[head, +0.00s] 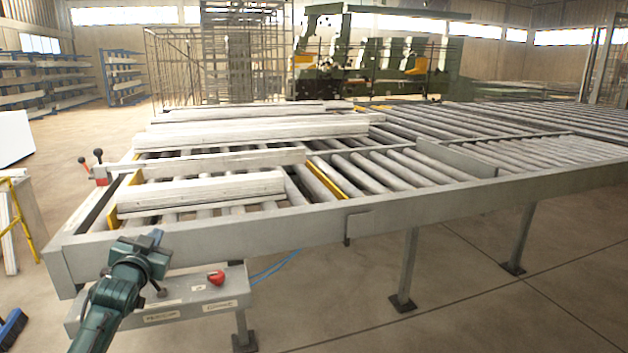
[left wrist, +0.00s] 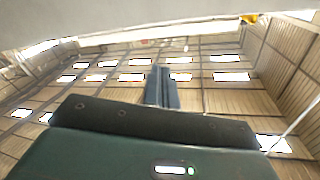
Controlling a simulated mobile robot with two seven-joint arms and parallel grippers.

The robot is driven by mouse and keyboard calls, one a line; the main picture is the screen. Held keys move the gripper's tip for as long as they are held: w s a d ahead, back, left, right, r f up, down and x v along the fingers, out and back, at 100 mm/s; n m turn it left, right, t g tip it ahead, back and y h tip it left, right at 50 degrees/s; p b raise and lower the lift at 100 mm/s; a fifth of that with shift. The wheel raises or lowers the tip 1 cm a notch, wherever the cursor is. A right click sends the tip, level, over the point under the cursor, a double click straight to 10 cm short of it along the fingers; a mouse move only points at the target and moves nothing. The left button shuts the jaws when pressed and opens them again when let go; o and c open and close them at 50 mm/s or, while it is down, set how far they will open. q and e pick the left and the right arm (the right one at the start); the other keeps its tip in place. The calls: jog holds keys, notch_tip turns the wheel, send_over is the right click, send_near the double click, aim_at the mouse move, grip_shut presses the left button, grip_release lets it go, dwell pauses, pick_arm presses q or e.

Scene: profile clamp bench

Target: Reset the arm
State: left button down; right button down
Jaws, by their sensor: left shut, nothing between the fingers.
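My left arm comes in from the lower left in the head view. Its gripper (head: 152,239) is beside the front rail of the roller bench (head: 330,229), above a control panel (head: 190,309). I cannot tell whether it touches the rail. In the left wrist view the two fingers (left wrist: 162,86) lie together, pointing up toward the ceiling, with nothing between them. A red knob (head: 216,277) sits on the panel to the right of the gripper, and a small dark lever (head: 162,292) stands below the gripper. My right gripper is not in view.
White profiles (head: 200,190) lie across the rollers. A yellow frame (head: 22,220) stands at far left. A pale edge (left wrist: 120,18) crosses the top of the left wrist view. Floor at front right is clear.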

pick_arm(q)
jog(key=s+d+f+g+h, duration=0.2)
jog(key=s+d+f, duration=0.4)
jog(key=f, duration=0.4)
jog(key=s+d+f+g+h, duration=0.1)
jog(key=s+d+f+g, duration=0.1)
jog(key=s+d+f, duration=0.5)
jog(key=s+d+f+g, duration=0.1)
jog(key=s+d+f, duration=0.1)
jog(key=s, duration=0.7)
jog(key=s+d+f+g+h, duration=0.1)
jog(key=s+d+f, duration=0.2)
jog(key=s+f, duration=0.2)
jog(key=s+d+f+g+h, duration=0.1)
jog(key=s+d+f, duration=0.2)
jog(key=s, duration=0.9)
jog(key=shift+s+f+g, duration=0.3)
jog(key=shift+s+f, duration=0.05)
jog(key=shift+f, duration=0.05)
